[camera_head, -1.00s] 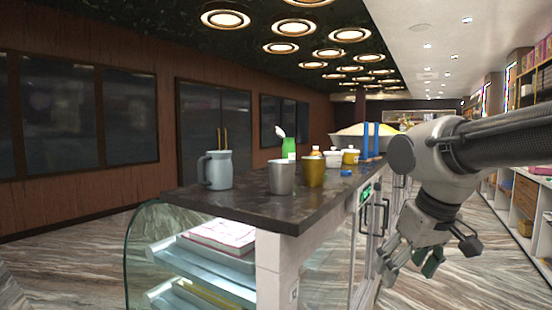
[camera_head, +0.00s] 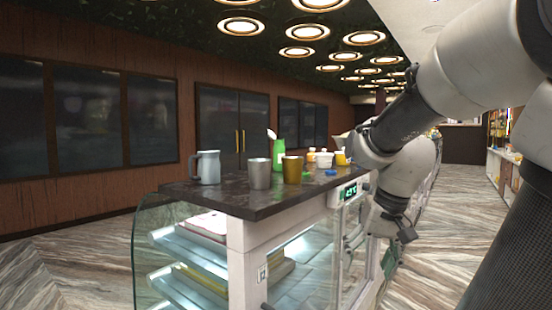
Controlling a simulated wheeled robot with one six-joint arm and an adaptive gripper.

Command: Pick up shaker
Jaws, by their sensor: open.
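No item is plainly marked as the shaker. The likeliest are a silver metal tumbler (camera_head: 259,174) and a gold-brown tumbler (camera_head: 292,170), both upright and side by side near the front of the dark counter top (camera_head: 238,199). A green bottle with a pale, tilted top (camera_head: 278,154) stands behind them. My gripper (camera_head: 395,238) hangs past the counter's right side, below the top's level, pointing down. It is open, holds nothing visible and is well apart from the tumblers.
A grey-blue jug (camera_head: 207,167) stands at the left of the counter. A glass display case (camera_head: 185,255) is below. Patterned floor is clear at left and right.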

